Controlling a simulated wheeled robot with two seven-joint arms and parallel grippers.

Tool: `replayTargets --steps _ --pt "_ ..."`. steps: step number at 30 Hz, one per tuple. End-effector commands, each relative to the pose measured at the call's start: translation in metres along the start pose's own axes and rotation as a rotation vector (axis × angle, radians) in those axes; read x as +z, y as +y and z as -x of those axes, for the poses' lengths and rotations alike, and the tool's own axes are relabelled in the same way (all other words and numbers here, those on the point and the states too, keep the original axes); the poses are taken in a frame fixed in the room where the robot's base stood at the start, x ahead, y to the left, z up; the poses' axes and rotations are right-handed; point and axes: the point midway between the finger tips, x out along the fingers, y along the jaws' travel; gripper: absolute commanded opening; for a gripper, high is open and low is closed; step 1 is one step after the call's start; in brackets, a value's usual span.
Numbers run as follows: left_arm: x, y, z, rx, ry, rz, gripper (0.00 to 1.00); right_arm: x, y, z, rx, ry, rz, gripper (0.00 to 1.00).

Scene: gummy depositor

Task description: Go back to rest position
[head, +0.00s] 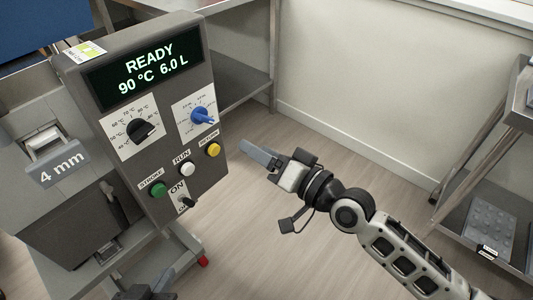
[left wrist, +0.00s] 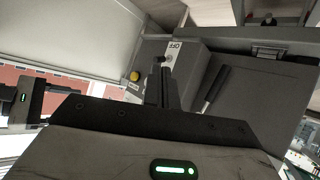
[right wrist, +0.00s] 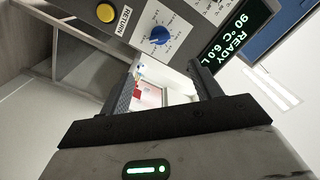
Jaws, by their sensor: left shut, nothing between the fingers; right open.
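The depositor's grey control panel (head: 160,110) fills the left of the head view. Its display (head: 148,68) reads READY, 90 °C, 6.0 L. Below are a black dial (head: 141,130), a blue dial (head: 202,116), a green button (head: 158,189), a white button (head: 187,169), a yellow button (head: 213,150) and a toggle switch (head: 187,202). My right gripper (head: 258,157) is open and empty, right of the panel and apart from it. The right wrist view shows its spread fingers (right wrist: 162,82). My left gripper (head: 150,292) is low at the bottom edge, shut and empty in the left wrist view (left wrist: 160,84).
A metal shelf unit (head: 246,80) stands behind the panel. Another rack (head: 490,150) at the right holds a grey mould tray (head: 490,228). A 4 mm plate (head: 58,168) is on the machine's left. The floor (head: 290,235) between is open.

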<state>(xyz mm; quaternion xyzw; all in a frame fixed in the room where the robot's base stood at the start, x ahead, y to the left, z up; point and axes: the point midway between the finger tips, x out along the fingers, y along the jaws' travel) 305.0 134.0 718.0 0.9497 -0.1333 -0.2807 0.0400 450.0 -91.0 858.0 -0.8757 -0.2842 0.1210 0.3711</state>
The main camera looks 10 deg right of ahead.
Motion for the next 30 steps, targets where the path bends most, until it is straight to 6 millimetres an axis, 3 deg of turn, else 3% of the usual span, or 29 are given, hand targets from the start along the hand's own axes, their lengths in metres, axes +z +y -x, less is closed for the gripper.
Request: replayTargets --steps 5,20,25,30 --pt "-0.001 0.0 0.0 0.0 0.003 0.0 0.0 0.0 0.0 0.009 -0.001 0.0 -0.001 0.64" --pt "-0.003 0.0 0.001 0.0 0.006 -0.001 0.0 0.003 0.0 0.011 0.008 -0.004 0.008 0.64" --pt "-0.012 0.001 0.007 -0.005 0.001 -0.01 0.0 0.044 0.013 0.04 0.147 -0.075 0.155 0.64" --pt "-0.01 0.0 0.01 -0.015 -0.022 -0.023 0.0 0.095 0.038 0.097 0.378 -0.232 0.39 0.64"
